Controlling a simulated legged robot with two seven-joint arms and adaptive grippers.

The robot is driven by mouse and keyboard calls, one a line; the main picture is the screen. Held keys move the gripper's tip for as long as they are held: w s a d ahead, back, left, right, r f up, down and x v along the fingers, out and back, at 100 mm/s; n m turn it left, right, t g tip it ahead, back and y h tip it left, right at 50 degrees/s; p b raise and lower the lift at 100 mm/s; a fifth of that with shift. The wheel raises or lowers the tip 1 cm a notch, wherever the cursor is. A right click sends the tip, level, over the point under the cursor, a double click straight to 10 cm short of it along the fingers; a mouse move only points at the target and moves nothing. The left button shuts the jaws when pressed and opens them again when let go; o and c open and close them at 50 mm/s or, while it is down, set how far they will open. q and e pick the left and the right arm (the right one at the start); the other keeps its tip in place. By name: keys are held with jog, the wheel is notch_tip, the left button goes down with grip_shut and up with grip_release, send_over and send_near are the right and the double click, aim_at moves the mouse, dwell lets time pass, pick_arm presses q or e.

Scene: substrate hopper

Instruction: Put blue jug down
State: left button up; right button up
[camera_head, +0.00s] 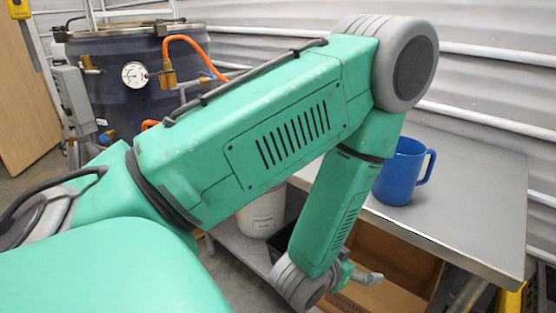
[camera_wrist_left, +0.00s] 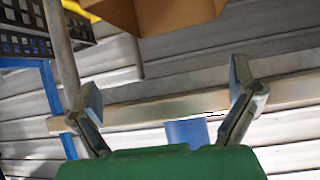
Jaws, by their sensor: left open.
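The blue jug (camera_head: 400,172) stands upright on the grey metal table in the head view, its handle to the right. My green arm hides part of its left side. My left gripper (camera_head: 362,276) is low in front of the table, below the jug and apart from it. In the left wrist view my left gripper (camera_wrist_left: 166,82) has its fingers spread wide, with nothing held between them. A blue patch (camera_wrist_left: 187,133) shows low between the fingers; I cannot tell whether it is the jug. My right gripper is not in view.
The metal table (camera_head: 475,195) has clear room around the jug. A cardboard box (camera_head: 395,255) sits under it, close to my left gripper. A white bucket (camera_head: 262,213) stands on the lower shelf. A dark tank (camera_head: 115,65) with a gauge and orange hoses stands behind.

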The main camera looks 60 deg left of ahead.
pick_arm(q)
jog(key=s+d+f+m+g+h, duration=0.1)
jog(key=s+f+g, duration=0.4)
jog(key=s, duration=0.6)
jog(key=s+d+f+m+g+h, duration=0.1)
jog(key=s+f+g, duration=0.5)
jog(key=s+f, duration=0.3)
jog(key=s, duration=0.3)
jog(key=shift+f, duration=0.25)
jog(key=shift+w, duration=0.2)
